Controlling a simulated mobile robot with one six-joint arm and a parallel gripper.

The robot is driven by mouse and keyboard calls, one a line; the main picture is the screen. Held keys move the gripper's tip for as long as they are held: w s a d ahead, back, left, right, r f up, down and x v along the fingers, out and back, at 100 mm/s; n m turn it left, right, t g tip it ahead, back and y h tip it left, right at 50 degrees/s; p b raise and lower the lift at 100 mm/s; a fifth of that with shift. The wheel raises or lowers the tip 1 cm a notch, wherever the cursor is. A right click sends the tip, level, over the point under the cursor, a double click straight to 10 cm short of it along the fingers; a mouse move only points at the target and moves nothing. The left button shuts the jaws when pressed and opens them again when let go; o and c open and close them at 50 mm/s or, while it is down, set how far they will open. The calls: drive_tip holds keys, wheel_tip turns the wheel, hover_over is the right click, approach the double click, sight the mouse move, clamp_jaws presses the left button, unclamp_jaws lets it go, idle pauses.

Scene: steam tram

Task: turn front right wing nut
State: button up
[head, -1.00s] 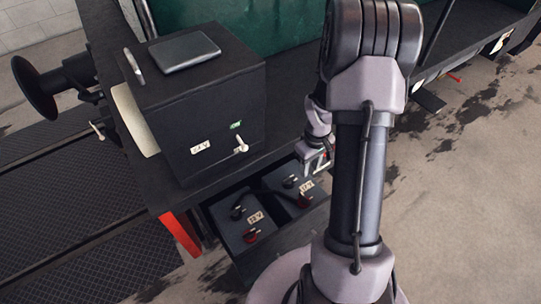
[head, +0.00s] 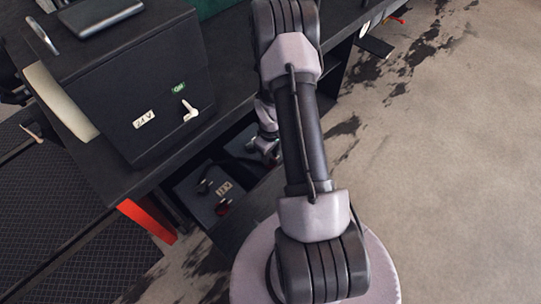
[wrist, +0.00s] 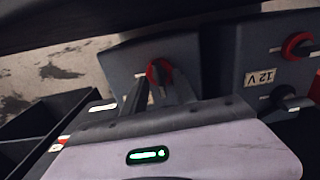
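Two dark grey batteries sit in an open tray under the bench. In the wrist view, a red-collared terminal with a wing nut (wrist: 156,70) on one battery (wrist: 120,60) is straight ahead of my fingertips. My gripper (wrist: 158,88) has a gap between its fingers, and the terminal shows at that gap. The fingers partly hide it, and I cannot tell whether they touch it. The other battery (wrist: 237,80) bears a 12 V label, a red terminal (wrist: 297,45) and a black one (wrist: 285,97). In the head view, my gripper (head: 264,148) is mostly hidden.
A black 24 V box (head: 160,90) with a white switch lever (head: 190,110) stands on the bench left of my arm. The bench edge overhangs the battery tray (head: 238,222). A red post (head: 147,220) stands left of the tray. The floor at right is clear.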

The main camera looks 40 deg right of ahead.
clamp_jaws()
drive_tip(key=m+b, duration=0.1)
drive_tip(key=m, duration=0.2)
drive_tip(key=shift+m, duration=0.4)
drive_tip(key=m+b, duration=0.1)
drive_tip(key=m, duration=0.3)
drive_tip(key=shift+m+b, duration=0.3)
drive_tip(key=m+b, duration=0.1)
drive_tip(key=m, duration=0.3)
drive_tip(key=shift+m+b, duration=0.6)
drive_tip(key=shift+m, duration=1)
